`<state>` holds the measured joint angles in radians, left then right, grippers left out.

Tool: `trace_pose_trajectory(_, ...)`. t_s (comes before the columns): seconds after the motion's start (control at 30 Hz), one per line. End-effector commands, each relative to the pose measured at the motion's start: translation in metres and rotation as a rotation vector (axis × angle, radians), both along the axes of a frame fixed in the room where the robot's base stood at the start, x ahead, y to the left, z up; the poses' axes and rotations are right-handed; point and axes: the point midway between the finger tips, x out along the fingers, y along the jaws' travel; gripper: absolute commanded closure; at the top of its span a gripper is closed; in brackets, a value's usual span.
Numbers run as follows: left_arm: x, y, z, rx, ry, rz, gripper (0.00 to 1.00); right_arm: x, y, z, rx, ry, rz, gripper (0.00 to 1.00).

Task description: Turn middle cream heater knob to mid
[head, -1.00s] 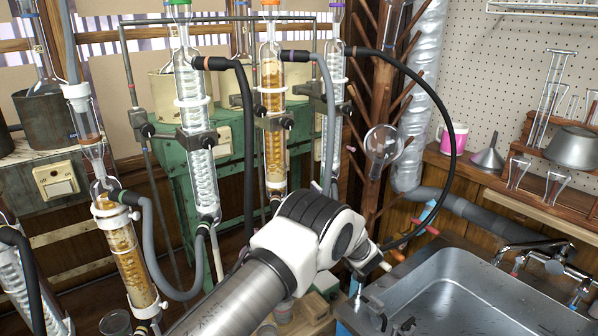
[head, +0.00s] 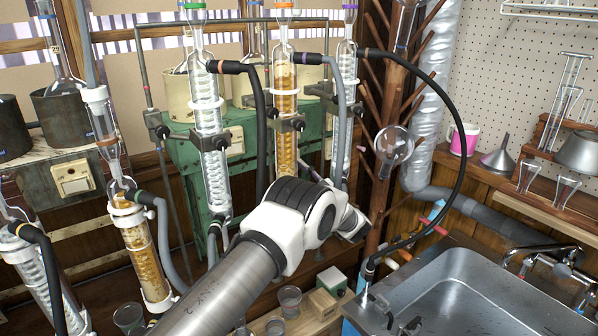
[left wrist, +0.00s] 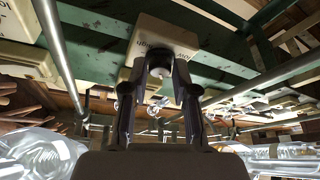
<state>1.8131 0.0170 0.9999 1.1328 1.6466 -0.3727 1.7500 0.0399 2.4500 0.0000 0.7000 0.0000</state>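In the left wrist view, the cream heater box (left wrist: 166,36) shows above, its printed label upside down. A small grey knob (left wrist: 158,72) sticks out from its face. My left gripper (left wrist: 161,66) has its two dark fingers apart, one on each side of the knob. I cannot make out firm contact, and the setting is not readable. In the head view my left arm reaches in from the bottom, and its gripper is hidden behind the white wrist. A cream panel (head: 236,140) shows on the green bench (head: 182,152). My right gripper is not in view.
Glass condensers (head: 209,110) and a column with amber filling (head: 285,90) stand close around the arm. A grey hose (head: 341,140) and a black hose (head: 455,165) hang near. A metal sink (head: 470,285) is at lower right.

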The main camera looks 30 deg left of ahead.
Motion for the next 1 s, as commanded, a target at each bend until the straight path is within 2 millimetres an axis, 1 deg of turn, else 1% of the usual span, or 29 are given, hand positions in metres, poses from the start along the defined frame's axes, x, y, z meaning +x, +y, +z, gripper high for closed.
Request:
trace_pose_trajectory(0.27, 0.0002, 0.0004, 0.0005, 0.001, 0.004, -0.001, 1.0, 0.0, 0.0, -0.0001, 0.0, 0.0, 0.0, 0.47)
trace_pose_trajectory(0.47, -0.0003, 0.0008, 0.0003, 0.018, 0.045, -0.001, 1.0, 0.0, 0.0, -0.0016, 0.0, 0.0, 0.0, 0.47)
trace_pose_trajectory(0.67, -0.001, 0.0014, 0.0002, 0.06, 0.148, -0.001, 1.0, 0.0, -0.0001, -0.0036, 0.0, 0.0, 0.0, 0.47)
trace_pose_trajectory(1.0, -0.0031, 0.002, 0.0014, 0.154, 0.373, 0.0, 1.0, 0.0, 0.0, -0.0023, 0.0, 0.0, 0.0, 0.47)
